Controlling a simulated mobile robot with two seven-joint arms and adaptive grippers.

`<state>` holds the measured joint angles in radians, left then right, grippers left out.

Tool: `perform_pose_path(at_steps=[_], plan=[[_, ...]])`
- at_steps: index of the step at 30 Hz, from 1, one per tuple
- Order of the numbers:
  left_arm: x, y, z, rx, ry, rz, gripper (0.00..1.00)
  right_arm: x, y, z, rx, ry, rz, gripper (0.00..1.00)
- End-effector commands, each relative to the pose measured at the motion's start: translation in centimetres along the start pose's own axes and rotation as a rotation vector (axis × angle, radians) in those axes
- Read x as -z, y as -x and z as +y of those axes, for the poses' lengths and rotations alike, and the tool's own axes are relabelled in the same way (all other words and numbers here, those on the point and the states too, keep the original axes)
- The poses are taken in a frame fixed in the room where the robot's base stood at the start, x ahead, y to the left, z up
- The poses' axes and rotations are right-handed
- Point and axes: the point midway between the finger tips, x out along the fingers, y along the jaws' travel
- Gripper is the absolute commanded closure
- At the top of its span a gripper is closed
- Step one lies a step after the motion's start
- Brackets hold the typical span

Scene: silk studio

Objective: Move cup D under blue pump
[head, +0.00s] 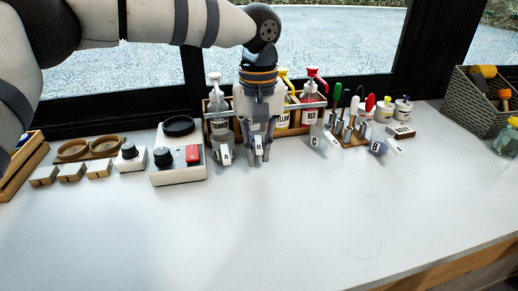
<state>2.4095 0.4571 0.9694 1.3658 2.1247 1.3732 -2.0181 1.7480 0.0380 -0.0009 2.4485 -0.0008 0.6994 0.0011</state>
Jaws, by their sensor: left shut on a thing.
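My left gripper (257,158) points down in front of the pump rack, with its fingers shut on a small cup (259,144) whose white tag seems to read D. Most of this cup is hidden by the fingers. Pump bottles with a white (214,78), a yellow (283,74) and a red (313,72) top stand in the rack (219,126). No blue pump top shows; my gripper and wrist hide part of the rack. My right gripper is not in view.
Cup A (226,152) stands close left of my gripper. Cups C (316,141) and B (378,147) stand to the right, near upright coloured-handled tools (347,117). A device with knobs (178,165) is at left. The front of the white table (270,225) is clear.

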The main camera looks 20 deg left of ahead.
Motion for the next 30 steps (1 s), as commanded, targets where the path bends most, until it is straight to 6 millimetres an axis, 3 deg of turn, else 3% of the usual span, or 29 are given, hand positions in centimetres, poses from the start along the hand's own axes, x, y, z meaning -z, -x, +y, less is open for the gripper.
perform_pose_path(at_steps=[19, 20, 22, 30], plan=[[0.0, -1.2, 0.0, 0.0, 0.001, 0.0, 1.0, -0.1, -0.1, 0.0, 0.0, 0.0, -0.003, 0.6], [0.0, -1.2, 0.0, 0.0, 0.001, 0.0, 0.84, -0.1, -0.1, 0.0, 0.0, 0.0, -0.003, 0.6], [0.0, -1.2, 0.0, 0.0, 0.001, 0.0, 0.68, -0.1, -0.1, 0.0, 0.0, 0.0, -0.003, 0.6], [0.0, -1.2, 0.0, 0.0, 0.001, 0.0, 0.65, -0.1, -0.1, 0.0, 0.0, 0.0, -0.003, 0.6]])
